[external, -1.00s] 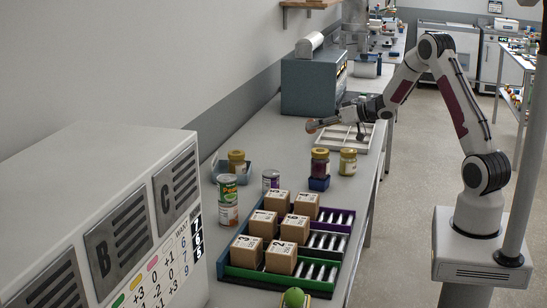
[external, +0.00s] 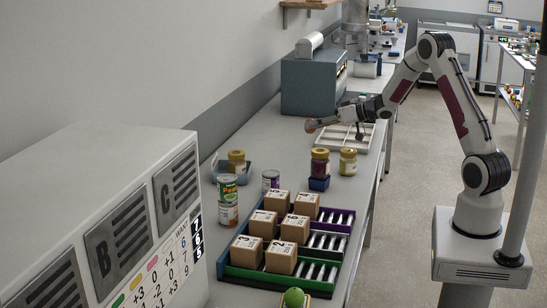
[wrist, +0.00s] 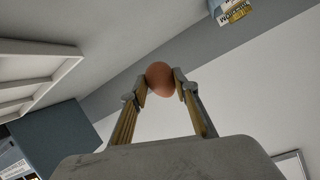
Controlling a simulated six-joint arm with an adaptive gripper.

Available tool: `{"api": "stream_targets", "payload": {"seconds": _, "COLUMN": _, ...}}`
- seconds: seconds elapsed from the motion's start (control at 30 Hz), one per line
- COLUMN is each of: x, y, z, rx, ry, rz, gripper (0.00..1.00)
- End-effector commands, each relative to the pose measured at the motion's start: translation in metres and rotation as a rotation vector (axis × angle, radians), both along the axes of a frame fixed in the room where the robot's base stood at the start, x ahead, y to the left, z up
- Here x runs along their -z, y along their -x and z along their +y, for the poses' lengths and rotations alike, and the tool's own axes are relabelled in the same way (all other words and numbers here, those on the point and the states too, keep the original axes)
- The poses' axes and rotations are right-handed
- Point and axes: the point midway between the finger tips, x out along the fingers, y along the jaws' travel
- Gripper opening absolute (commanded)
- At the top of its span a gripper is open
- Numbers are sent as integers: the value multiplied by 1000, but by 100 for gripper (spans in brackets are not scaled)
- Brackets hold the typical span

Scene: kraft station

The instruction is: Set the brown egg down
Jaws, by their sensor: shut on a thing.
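The brown egg (wrist: 160,78) is held between the two fingertips of my gripper (wrist: 161,85) in the wrist view. In the external view my gripper (external: 318,124) reaches left over the bench, beside the white divided tray (external: 348,137). The egg (external: 310,126) shows there as a small brownish spot at the fingertips. The gripper is shut on the egg and appears to hold it above the bench. The tray also shows at the upper left of the wrist view (wrist: 35,82).
A blue-grey machine (external: 313,82) stands behind the gripper. Jars (external: 320,162) (external: 348,161), a jar in a blue tray (external: 236,163), cans (external: 228,200) and a rack with several numbered boxes (external: 281,257) stand nearer the camera. Bare bench lies left of the tray.

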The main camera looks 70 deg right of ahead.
Motion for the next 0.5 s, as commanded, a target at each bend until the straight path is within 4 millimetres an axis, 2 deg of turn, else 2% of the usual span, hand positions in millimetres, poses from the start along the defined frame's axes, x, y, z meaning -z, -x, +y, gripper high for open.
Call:
{"api": "stream_targets", "payload": {"seconds": 0.27, "x": -10, "y": -18, "z": 35, "rx": -8, "ry": 0, "rz": -1, "gripper": 17}}
{"api": "stream_targets", "payload": {"seconds": 0.5, "x": -22, "y": -38, "z": 86, "rx": -9, "ry": 0, "rz": -1, "gripper": 17}}
